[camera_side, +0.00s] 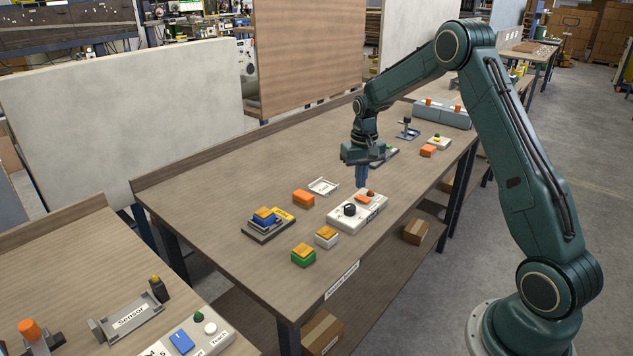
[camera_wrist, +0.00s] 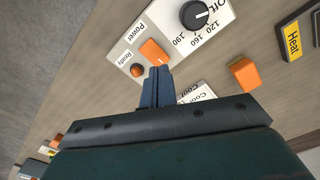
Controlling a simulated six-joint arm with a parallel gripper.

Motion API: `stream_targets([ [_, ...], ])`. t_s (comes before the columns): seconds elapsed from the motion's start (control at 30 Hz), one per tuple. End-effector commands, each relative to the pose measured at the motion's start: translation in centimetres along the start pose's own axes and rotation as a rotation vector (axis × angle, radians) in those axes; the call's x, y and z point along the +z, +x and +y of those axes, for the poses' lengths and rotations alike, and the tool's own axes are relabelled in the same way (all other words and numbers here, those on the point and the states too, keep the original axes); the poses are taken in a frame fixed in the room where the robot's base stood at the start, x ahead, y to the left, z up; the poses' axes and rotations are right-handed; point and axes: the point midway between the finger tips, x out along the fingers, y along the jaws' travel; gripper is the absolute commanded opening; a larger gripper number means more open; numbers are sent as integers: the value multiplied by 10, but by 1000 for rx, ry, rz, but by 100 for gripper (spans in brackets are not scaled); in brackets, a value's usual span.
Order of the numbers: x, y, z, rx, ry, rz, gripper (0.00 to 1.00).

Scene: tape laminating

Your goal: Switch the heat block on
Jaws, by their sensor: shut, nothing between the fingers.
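The white control box (camera_side: 336,221) sits on the bench with a black dial (camera_side: 350,210) and an orange power switch (camera_side: 362,199). In the wrist view the orange switch (camera_wrist: 153,52) lies by the "Power" label, with a round orange lamp (camera_wrist: 137,70) by "Ready" and the dial (camera_wrist: 194,14) above right. My gripper (camera_side: 361,185) points down over the box's far end, shut and empty. In the wrist view its closed fingertips (camera_wrist: 159,68) end right at the switch's lower edge; I cannot tell whether they touch it. The heat station (camera_side: 268,230), labelled "Heat", stands left of the box.
An orange block (camera_side: 303,197) and a white "Cool" tray (camera_side: 323,186) lie behind the box. A green block (camera_side: 303,256) and a white block (camera_side: 326,237), both orange-topped, stand in front of it.

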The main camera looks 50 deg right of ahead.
Motion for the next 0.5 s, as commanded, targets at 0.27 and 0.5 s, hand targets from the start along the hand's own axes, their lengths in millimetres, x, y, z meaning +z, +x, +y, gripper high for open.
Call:
stream_targets([
  [0.27,0,-17,0,0,0,2,0],
  [0.5,0,-30,0,0,0,2,0],
])
